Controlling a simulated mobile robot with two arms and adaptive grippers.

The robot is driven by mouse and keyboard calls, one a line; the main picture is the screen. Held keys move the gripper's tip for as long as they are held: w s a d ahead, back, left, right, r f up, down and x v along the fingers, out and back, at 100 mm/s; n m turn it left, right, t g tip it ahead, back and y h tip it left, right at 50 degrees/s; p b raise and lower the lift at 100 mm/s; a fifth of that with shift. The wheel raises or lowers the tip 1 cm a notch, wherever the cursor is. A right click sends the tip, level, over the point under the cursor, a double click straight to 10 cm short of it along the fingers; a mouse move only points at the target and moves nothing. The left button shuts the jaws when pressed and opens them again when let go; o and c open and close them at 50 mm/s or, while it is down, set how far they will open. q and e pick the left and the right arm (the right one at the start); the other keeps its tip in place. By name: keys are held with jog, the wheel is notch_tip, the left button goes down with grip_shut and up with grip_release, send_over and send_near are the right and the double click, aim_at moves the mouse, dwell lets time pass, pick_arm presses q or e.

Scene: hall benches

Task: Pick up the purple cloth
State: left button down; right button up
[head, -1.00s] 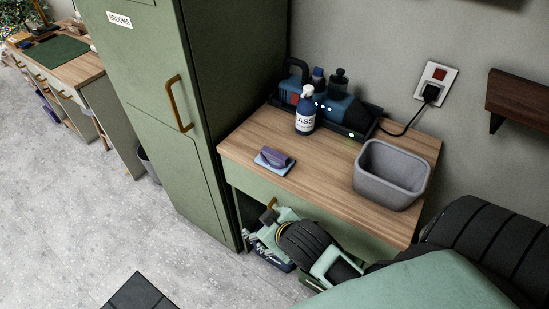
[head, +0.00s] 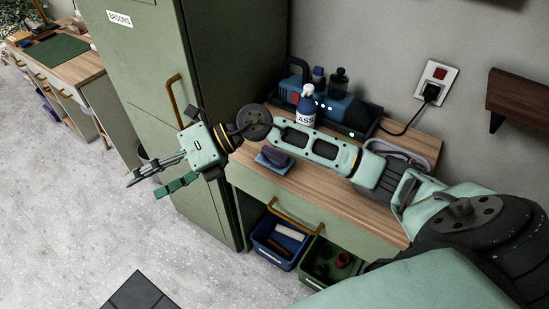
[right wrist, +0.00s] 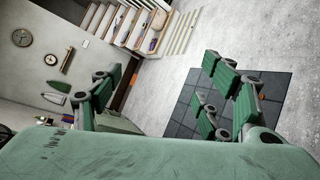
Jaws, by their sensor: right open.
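My right gripper (head: 153,184) is open and empty, out to the left of the bench in front of the tall green cabinet, pointing away from the cloth. In the right wrist view its fingers (right wrist: 165,95) are spread apart with nothing between them. My left gripper is not in view.
A spray bottle (head: 307,107) and a dark tray (head: 369,127) with bottles and a blue tool stand behind the cloths. A grey bin (head: 417,148) is mostly hidden behind my arm. Blue (head: 277,258) and green (head: 318,275) crates sit below. The cabinet (head: 150,90) stands left.

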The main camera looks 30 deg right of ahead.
jog(key=w+d+f+n+g+h, duration=0.2)
jog(key=d+f+h, duration=0.4)
jog(key=d, duration=0.5)
jog(key=m+g+h, duration=0.1)
jog(key=h, duration=0.7)
send_over(276, 153)
jog(key=shift+w+d, duration=0.2)
jog(key=shift+w, duration=0.15)
jog(key=shift+d+f, duration=0.2)
jog(key=shift+f, duration=0.05)
jog(key=f+p, duration=0.1)
jog(key=f, duration=0.3)
jog(key=s+f+p, duration=0.1)
jog(key=f, duration=0.1)
jog(key=shift+a+f+p, duration=0.15)
jog(key=shift+a+p, duration=0.15)
jog(key=shift+a, duration=0.05)
jog(key=shift+w+f, duration=0.15)
jog(key=shift+f, duration=0.2)
jog(key=shift+c, duration=0.4)
jog(key=c, duration=1)
jog(key=shift+r, duration=0.15)
